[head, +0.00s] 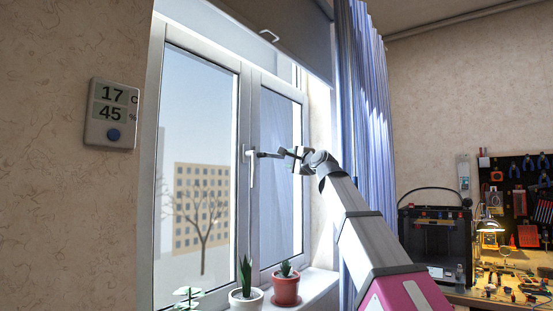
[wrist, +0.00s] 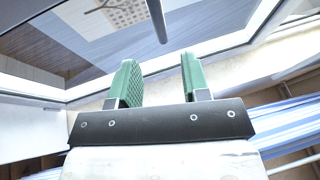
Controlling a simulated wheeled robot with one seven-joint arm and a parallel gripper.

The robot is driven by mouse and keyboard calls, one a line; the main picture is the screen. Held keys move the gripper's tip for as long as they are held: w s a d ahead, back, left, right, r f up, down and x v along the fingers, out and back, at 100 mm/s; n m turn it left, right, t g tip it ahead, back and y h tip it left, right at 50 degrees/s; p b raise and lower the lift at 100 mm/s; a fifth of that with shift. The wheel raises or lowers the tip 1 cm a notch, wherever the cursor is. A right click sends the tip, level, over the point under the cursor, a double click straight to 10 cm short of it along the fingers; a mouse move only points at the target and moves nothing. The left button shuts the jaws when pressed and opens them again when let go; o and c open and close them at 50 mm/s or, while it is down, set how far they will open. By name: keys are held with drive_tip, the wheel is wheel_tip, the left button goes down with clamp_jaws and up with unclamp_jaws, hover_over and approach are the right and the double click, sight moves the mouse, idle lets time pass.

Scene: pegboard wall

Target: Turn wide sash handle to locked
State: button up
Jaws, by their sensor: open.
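The wide sash is the left pane of the window, and its handle (head: 268,155) shows as a dark lever pointing right, roughly level, from a pale upright piece (head: 251,172) on the middle stile. In the wrist view the lever (wrist: 158,20) comes down from the top edge, its free end in line with the gap between my fingers. My gripper (head: 282,153) is at the lever's right end. In the wrist view my gripper (wrist: 158,75) has its two green fingers apart with nothing held. I cannot tell whether a finger touches the lever.
Potted plants, one in a white pot (head: 246,300) and one in a red pot (head: 286,291), stand on the sill below. A blue curtain (head: 365,110) hangs right of the window. A roller blind (head: 285,35) covers the top. A thermometer display (head: 111,115) is on the left wall.

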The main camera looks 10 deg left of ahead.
sight(279, 157)
drive_tip(key=x, duration=1)
drive_tip(key=shift+w+a, duration=0.1)
drive_tip(key=shift+w, duration=0.15)
clamp_jaws()
